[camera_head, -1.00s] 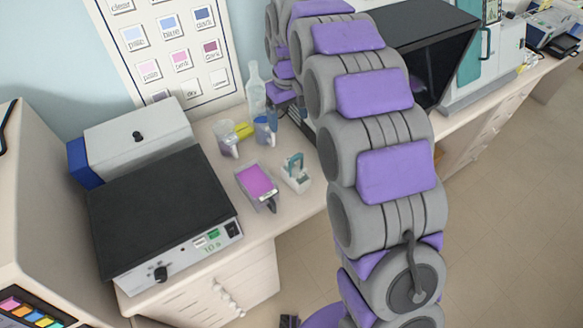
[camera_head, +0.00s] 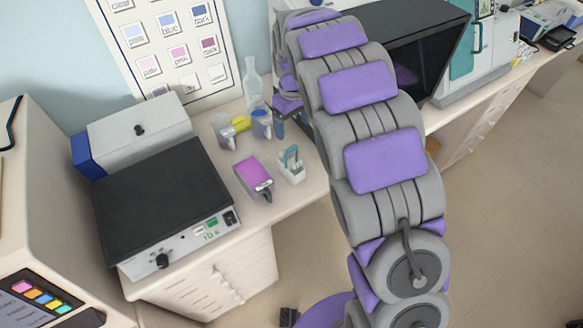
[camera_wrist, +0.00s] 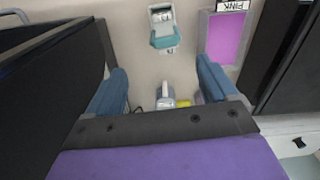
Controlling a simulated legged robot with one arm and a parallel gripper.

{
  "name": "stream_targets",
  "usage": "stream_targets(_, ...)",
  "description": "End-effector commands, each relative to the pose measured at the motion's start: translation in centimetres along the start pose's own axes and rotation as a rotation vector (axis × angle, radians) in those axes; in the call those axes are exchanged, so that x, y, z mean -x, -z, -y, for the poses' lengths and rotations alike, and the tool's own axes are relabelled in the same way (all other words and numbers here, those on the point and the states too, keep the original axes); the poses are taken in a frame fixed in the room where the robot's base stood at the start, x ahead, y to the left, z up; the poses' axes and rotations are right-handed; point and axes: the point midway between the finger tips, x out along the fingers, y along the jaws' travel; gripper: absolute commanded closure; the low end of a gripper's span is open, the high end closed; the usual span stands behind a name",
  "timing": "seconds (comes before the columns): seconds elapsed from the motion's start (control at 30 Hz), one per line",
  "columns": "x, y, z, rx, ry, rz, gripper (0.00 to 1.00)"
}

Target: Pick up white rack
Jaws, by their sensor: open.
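The white rack (camera_head: 293,174) is a small white holder with a teal handle. It stands on the counter, right of the pink tray, in the head view. In the wrist view the rack (camera_wrist: 162,15) is near the top centre, with its teal handle (camera_wrist: 166,41) towards my gripper. My gripper (camera_wrist: 162,66) is open, its two blue fingers wide apart with nothing between the tips. The rack is beyond the fingertips, roughly in line with the gap.
The pink tray (camera_head: 254,172) is beside the rack; it also shows in the wrist view (camera_wrist: 225,36). Cups (camera_head: 223,130), a yellow item (camera_head: 240,123) and a bottle (camera_head: 252,85) stand behind. A black-topped heater (camera_head: 160,205) is left, a dark box (camera_head: 425,60) right.

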Motion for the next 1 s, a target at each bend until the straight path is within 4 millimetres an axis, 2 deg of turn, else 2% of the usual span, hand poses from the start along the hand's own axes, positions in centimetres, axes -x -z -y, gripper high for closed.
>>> stream_targets(0.1,-2.6,-0.2,0.1,0.0,0.002,0.007,0.14)
stream_targets(0.3,-5.6,-0.1,0.0,0.0,0.0,0.003,0.14)
stream_targets(0.57,-6.9,-0.2,0.1,0.0,0.0,0.0,0.14)
stream_targets(0.9,-11.3,-0.4,0.8,0.0,0.002,0.004,0.14)
stream_targets(1.0,-11.8,-0.3,0.8,0.0,0.001,0.002,0.14)
